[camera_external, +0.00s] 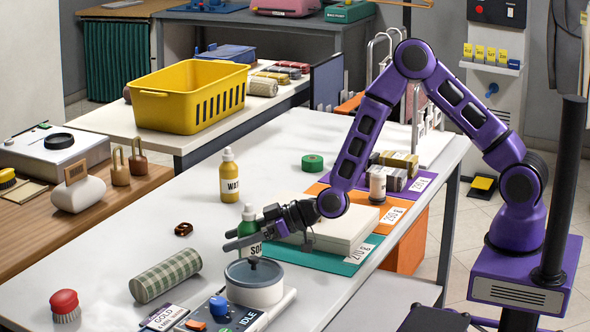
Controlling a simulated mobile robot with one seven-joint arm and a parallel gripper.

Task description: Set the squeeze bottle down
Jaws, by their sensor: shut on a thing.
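A green squeeze bottle (249,227) with a white label, partly readable as "SO", is upright near the middle of the white table. My gripper (238,239) reaches in from the right, level, and is shut on this bottle. The fingers cover part of its body. I cannot tell whether its base touches the table (204,268). A yellow squeeze bottle (232,178) with a label starting "WAT" stands upright behind it, apart from my gripper.
A grey round pot (254,289) stands just in front of the held bottle. A pale box (330,228) on a teal mat (303,262) lies to the right. A rolled checked cloth (165,276) and small brown ring (183,229) lie left. Bare table shows between them.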

